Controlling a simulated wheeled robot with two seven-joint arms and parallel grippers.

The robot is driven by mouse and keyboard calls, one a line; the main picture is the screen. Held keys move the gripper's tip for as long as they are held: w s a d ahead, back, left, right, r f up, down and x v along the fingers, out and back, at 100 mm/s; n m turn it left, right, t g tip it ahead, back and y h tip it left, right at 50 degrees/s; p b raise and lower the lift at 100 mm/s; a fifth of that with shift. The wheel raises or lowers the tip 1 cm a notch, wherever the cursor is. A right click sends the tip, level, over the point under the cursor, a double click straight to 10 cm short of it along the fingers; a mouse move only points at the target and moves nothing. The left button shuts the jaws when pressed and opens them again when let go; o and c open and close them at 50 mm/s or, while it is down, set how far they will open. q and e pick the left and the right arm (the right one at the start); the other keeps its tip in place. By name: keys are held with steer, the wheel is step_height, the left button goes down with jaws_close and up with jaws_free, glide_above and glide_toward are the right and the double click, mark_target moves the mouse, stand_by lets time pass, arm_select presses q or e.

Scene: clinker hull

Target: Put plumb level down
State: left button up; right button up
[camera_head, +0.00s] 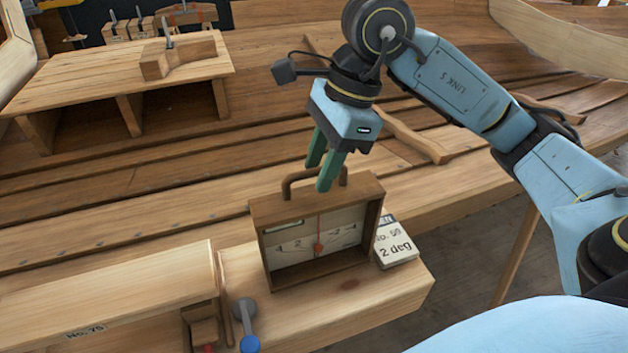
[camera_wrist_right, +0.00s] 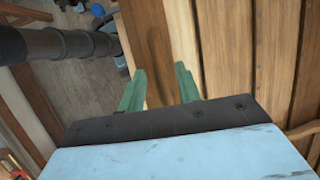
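The plumb level is a brown wooden box frame (camera_head: 317,275) with a pale dial, a red needle and a bar handle (camera_head: 288,186) on top. It stands upright on a light wooden bench beam (camera_head: 395,300). My right gripper (camera_head: 322,178) has green fingers and hangs just above the level's top, by the handle. One finger hides part of the handle. My left gripper is not in view.
A grey-and-blue knobbed object (camera_head: 246,318) and a box marked "No. 75" (camera_head: 110,300) are at the front left. A raised wooden board (camera_head: 100,80) stands at the back left. Hull planks lie behind.

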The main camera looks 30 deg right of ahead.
steer(key=v, duration=0.8)
